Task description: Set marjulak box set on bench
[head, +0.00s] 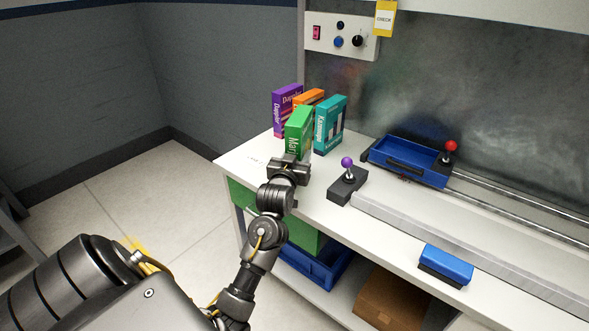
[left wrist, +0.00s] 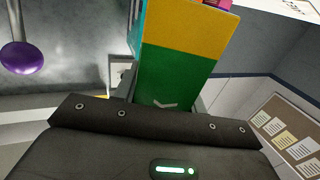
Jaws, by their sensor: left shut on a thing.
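The green marjulak box (head: 298,127), with "Mar" readable on its side, stands upright at the left end of the bench (head: 395,228). My left gripper (head: 291,162) is shut on its near, lower part. The box's bottom edge is hidden by the gripper, so I cannot tell whether it touches the bench top. In the left wrist view the green box (left wrist: 177,75) rises between the fingers, with a yellow-orange area above the green. My right gripper is not in view.
A purple box (head: 285,97), an orange box (head: 312,94) and a teal box (head: 331,125) stand close around the green one. A purple-knobbed lever (head: 347,180) is to the right. A blue tray (head: 408,163) and a blue eraser-like block (head: 446,264) lie farther right.

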